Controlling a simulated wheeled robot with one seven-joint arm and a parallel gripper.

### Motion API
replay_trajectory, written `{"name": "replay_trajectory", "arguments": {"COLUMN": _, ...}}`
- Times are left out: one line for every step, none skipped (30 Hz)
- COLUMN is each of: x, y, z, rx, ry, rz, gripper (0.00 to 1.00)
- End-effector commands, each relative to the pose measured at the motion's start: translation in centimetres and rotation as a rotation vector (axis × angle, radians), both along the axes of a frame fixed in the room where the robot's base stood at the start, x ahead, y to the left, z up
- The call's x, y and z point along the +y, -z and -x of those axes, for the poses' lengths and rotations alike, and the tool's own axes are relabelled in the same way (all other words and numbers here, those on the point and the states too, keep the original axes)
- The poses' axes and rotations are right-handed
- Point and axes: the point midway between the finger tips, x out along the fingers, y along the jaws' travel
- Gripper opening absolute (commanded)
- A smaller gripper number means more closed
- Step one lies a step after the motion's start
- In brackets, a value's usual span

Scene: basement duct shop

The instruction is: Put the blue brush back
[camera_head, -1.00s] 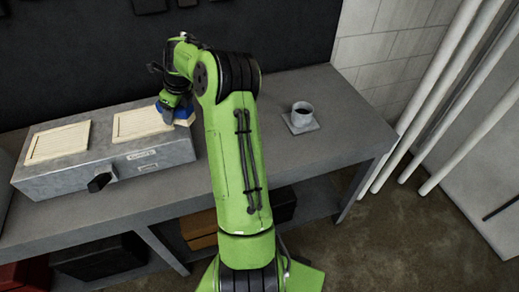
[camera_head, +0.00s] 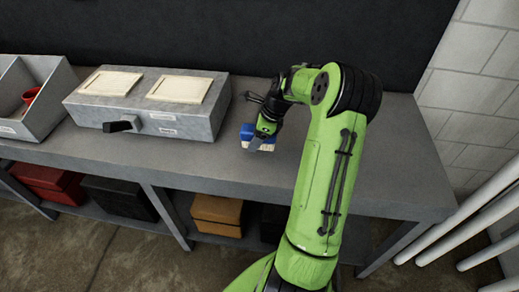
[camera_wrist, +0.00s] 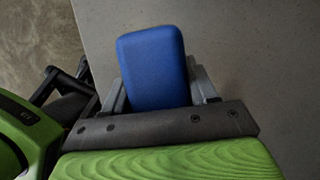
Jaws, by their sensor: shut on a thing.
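The blue brush (camera_head: 246,130) has a blue back and pale bristles on its underside. My gripper (camera_head: 261,142) is shut on it, just right of the grey metal box on the bench. In the wrist view the brush's blue back (camera_wrist: 152,65) sits between the two fingers of my gripper (camera_wrist: 160,92), with grey bench behind. Its bristles are hidden there. I cannot tell whether the brush touches the bench top.
The grey box (camera_head: 150,122) has two cream panels on top and a black knob in front. A grey divided bin (camera_head: 45,112) with a red cup (camera_head: 31,95) stands at far left. White pipes (camera_head: 470,225) lean at right. Bare bench (camera_head: 215,160) lies in front.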

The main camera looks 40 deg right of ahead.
Motion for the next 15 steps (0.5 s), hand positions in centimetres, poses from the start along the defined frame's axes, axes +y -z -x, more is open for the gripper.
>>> {"name": "replay_trajectory", "arguments": {"x": 0.0, "y": 1.2, "z": 0.1, "rx": 0.003, "ry": 0.000, "rz": -0.004, "gripper": 0.24}}
{"name": "replay_trajectory", "arguments": {"x": 0.1, "y": 1.9, "z": 0.1, "rx": 0.003, "ry": 0.000, "rz": -0.004, "gripper": 0.24}}
{"name": "replay_trajectory", "arguments": {"x": 0.1, "y": 2.8, "z": 0.1, "rx": 0.003, "ry": 0.000, "rz": -0.004, "gripper": 0.24}}
{"name": "replay_trajectory", "arguments": {"x": 0.1, "y": 3.4, "z": 0.1, "rx": 0.003, "ry": 0.000, "rz": -0.004, "gripper": 0.24}}
{"name": "replay_trajectory", "arguments": {"x": 0.0, "y": 3.9, "z": 0.1, "rx": 0.003, "ry": 0.001, "rz": -0.002, "gripper": 0.24}}
{"name": "replay_trajectory", "arguments": {"x": 0.0, "y": 4.2, "z": 0.1, "rx": 0.002, "ry": 0.001, "rz": -0.001, "gripper": 0.24}}
{"name": "replay_trajectory", "arguments": {"x": 0.0, "y": 4.2, "z": 0.0, "rx": 0.002, "ry": 0.001, "rz": -0.001, "gripper": 0.24}}
{"name": "replay_trajectory", "arguments": {"x": 0.0, "y": 4.2, "z": 0.0, "rx": 0.001, "ry": 0.002, "rz": 0.000, "gripper": 0.24}}
{"name": "replay_trajectory", "arguments": {"x": 0.0, "y": 4.1, "z": 0.0, "rx": 0.001, "ry": 0.002, "rz": 0.000, "gripper": 0.24}}
{"name": "replay_trajectory", "arguments": {"x": 0.0, "y": 4.1, "z": 0.0, "rx": 0.001, "ry": 0.002, "rz": 0.000, "gripper": 0.24}}
{"name": "replay_trajectory", "arguments": {"x": 0.0, "y": 4.0, "z": 0.0, "rx": 0.001, "ry": 0.002, "rz": 0.000, "gripper": 0.24}}
{"name": "replay_trajectory", "arguments": {"x": 0.0, "y": 4.0, "z": 0.0, "rx": 0.001, "ry": 0.002, "rz": 0.000, "gripper": 0.24}}
{"name": "replay_trajectory", "arguments": {"x": 0.0, "y": 4.1, "z": 0.0, "rx": 0.001, "ry": 0.002, "rz": 0.000, "gripper": 0.24}}
{"name": "replay_trajectory", "arguments": {"x": 0.0, "y": 4.2, "z": 0.0, "rx": 0.001, "ry": 0.002, "rz": 0.000, "gripper": 0.24}}
{"name": "replay_trajectory", "arguments": {"x": 0.0, "y": 4.3, "z": 0.0, "rx": 0.001, "ry": 0.002, "rz": 0.000, "gripper": 0.24}}
